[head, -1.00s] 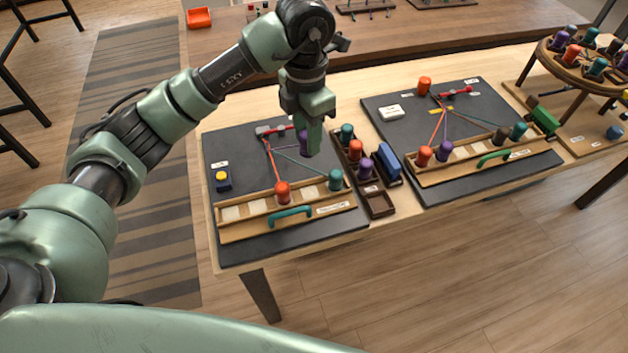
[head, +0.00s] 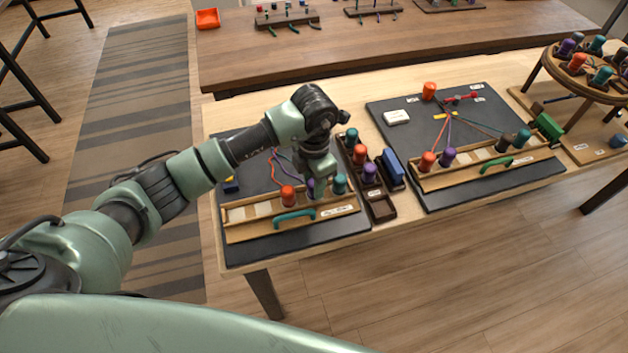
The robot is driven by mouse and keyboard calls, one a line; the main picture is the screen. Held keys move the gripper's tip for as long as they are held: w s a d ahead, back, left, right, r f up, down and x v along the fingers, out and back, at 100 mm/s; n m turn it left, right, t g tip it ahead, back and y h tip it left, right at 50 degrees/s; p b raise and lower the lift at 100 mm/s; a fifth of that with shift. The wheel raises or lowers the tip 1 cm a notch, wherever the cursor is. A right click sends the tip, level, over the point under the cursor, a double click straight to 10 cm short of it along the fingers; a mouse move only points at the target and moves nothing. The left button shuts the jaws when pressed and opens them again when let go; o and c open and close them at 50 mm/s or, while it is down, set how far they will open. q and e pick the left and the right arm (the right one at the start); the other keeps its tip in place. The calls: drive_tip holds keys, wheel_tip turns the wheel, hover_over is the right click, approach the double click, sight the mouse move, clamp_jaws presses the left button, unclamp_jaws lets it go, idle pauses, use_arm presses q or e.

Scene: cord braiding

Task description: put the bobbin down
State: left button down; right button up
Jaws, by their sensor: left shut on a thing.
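My left gripper (head: 318,180) is low over the wooden slotted rack (head: 238,232) on the left dark board. It is shut on a purple bobbin (head: 310,187), which is mostly hidden by the fingers. The bobbin is between the orange-red bobbin (head: 289,195) and the teal bobbin (head: 340,184); I cannot tell if it touches the rack. A purple cord and a red cord (head: 272,170) run up the board behind. My right gripper is not in view.
A tray of spare bobbins (head: 380,207) stands just right of the rack. A teal handle (head: 294,215) is on the rack's front. Left slots of the rack are empty. A second board (head: 465,190) with its own rack lies to the right.

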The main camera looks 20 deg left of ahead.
use_arm(q)
drive_tip(key=shift+f+b, duration=0.35)
drive_tip(key=shift+b, duration=0.05)
drive_tip(key=c, duration=1)
unclamp_jaws()
drive_tip(key=shift+c, duration=0.2)
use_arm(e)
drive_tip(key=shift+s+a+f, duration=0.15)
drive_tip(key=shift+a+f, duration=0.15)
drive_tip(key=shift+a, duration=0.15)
use_arm(q)
drive_tip(key=shift+r, duration=0.1)
drive_tip(key=shift+r+p, duration=0.45)
drive_tip(key=shift+r, duration=0.1)
wheel_tip(320, 180, up, 12)
drive_tip(key=b, duration=0.3)
drive_tip(key=shift+f, duration=0.25)
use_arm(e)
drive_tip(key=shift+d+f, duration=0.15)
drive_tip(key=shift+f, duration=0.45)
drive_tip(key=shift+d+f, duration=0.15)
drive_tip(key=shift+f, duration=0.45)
